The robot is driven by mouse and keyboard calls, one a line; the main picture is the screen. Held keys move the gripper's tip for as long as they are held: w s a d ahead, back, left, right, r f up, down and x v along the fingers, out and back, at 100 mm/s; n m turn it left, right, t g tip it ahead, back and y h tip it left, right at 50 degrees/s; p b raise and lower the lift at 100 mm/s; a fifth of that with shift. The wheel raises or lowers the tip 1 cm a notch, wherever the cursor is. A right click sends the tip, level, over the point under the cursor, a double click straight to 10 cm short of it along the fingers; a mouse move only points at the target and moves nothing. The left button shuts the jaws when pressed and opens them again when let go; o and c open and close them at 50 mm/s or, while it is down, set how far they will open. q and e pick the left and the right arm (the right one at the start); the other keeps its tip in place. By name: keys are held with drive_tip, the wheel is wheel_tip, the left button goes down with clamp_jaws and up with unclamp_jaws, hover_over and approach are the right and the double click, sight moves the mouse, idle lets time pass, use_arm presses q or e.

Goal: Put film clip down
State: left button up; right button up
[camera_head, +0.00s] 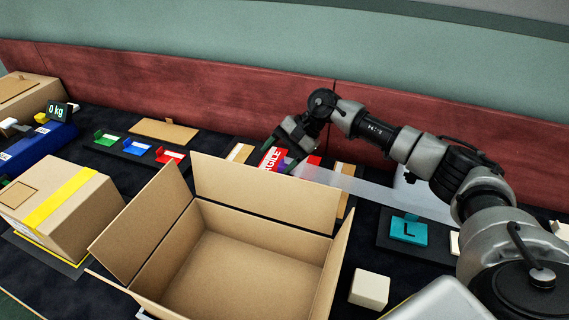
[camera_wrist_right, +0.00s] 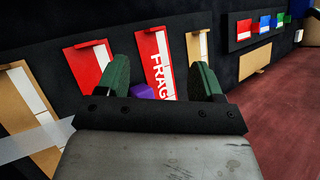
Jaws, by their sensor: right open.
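A small purple piece (camera_wrist_right: 143,91), perhaps the film clip, shows between the fingers in the right wrist view. It lies by the lower end of the red FRAGILE card (camera_wrist_right: 153,65). My right gripper (camera_wrist_right: 162,82) is open, its green fingertips spread on either side of the purple piece; contact cannot be told. In the head view my right gripper (camera_head: 284,156) is low over the card row behind the open box. A translucent film strip (camera_head: 375,190) stretches from near the gripper to the right. It also shows in the right wrist view (camera_wrist_right: 30,142). My left gripper is out of view.
An open cardboard box (camera_head: 262,222) stands front centre. A closed box with yellow tape (camera_head: 68,200) is at left. A rack of blue, green and red pieces (camera_head: 138,147) lies behind. A teal block (camera_head: 408,230) and a cream block (camera_head: 369,288) are at right. A red wall (camera_head: 180,95) bounds the back.

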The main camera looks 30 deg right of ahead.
sight(283, 163)
drive_tip(key=d+m+t+y, duration=0.1)
drive_tip(key=m, duration=0.1)
drive_tip(key=s+d+m+t+y, duration=0.1)
drive_tip(key=m+t, duration=0.1)
drive_tip(key=m, duration=0.1)
drive_tip(key=s+d+m+t+y+p, duration=0.1)
drive_tip(key=m, duration=0.2)
drive_tip(key=shift+s+d+f+t, duration=0.25)
drive_tip(key=shift+d+t, duration=0.05)
drive_tip(key=shift+d, duration=0.05)
drive_tip(key=d+m+t, duration=0.1)
drive_tip(key=d+m, duration=0.1)
drive_tip(key=d+f+m+t+h, duration=0.1)
drive_tip(key=d+m, duration=0.1)
drive_tip(key=m, duration=0.1)
drive_tip(key=s+d+f+m+t+h, duration=0.1)
drive_tip(key=d+m+t, duration=0.1)
drive_tip(key=shift+s+f+m, duration=0.1)
drive_tip(key=shift+f+m, duration=0.05)
drive_tip(key=shift+m, duration=0.25)
drive_tip(key=shift+w+a+f+p, duration=0.15)
drive_tip(key=shift+w+a+p, duration=0.05)
drive_tip(key=shift+w+p, duration=0.1)
drive_tip(key=p+x, duration=0.1)
drive_tip(key=x, duration=0.9)
drive_tip(key=shift+d+f, duration=0.1)
drive_tip(key=shift+f, duration=0.1)
drive_tip(key=c, duration=1.1)
drive_tip(key=shift+r, duration=0.15)
